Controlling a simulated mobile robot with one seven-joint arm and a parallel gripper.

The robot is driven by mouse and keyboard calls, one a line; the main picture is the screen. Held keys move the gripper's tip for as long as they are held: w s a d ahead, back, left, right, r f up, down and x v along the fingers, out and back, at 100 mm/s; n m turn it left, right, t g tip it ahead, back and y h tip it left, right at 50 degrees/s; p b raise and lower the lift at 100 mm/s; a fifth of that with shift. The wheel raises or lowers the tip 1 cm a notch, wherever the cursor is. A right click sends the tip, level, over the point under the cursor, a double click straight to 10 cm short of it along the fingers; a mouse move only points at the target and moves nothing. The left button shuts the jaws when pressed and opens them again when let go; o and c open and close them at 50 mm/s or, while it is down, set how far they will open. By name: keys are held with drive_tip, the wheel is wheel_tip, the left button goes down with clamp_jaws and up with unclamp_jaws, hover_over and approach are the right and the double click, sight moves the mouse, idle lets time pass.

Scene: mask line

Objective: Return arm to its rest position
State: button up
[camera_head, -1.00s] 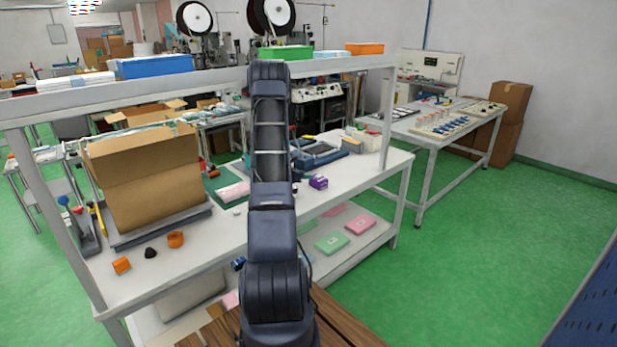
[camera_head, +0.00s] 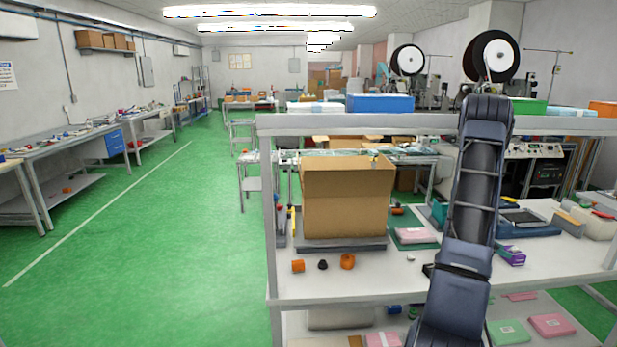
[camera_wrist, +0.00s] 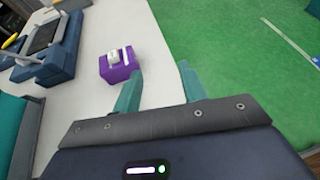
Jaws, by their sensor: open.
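My arm (camera_head: 472,200) rises in the head view over the right half of the white workbench (camera_head: 400,275), in front of its upper shelf. My gripper (camera_wrist: 160,85) shows in the wrist view with its two teal fingers apart and nothing between them. It hangs above the bench edge, with green floor beyond. A purple box (camera_wrist: 118,66) with a white item on top stands on the bench just left of the fingers, apart from them in height as far as I can tell. The purple box also shows right of my arm in the head view (camera_head: 512,257).
An open cardboard box (camera_head: 345,210) stands on a grey tray at the bench's left. Small orange parts (camera_head: 347,261) lie before it. The upper shelf (camera_head: 400,125) spans the bench and carries a blue bin (camera_head: 380,103). Green floor (camera_head: 180,240) at left is clear.

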drive_tip(key=s+a+r+m+y, duration=0.2)
drive_tip(key=s+a+r+m, duration=0.25)
drive_tip(key=a+r, duration=0.65)
drive_tip(key=s+a+r+m+y, duration=0.3)
drive_tip(key=s+a+r+m, duration=0.15)
drive_tip(key=a+r, duration=0.7)
drive_tip(key=s+a+r+m+t+y, duration=0.2)
drive_tip(key=s+a, duration=0.3)
drive_tip(key=a, duration=0.4)
drive_tip(key=s+a+r+m+t+y, duration=0.2)
drive_tip(key=s+a, duration=0.3)
drive_tip(key=a, duration=0.5)
drive_tip(key=s+a+r+m+t+y, duration=0.3)
drive_tip(key=s+a+y, duration=0.1)
drive_tip(key=a, duration=0.6)
drive_tip(key=shift+s+r, duration=0.2)
drive_tip(key=shift+s, duration=0.3)
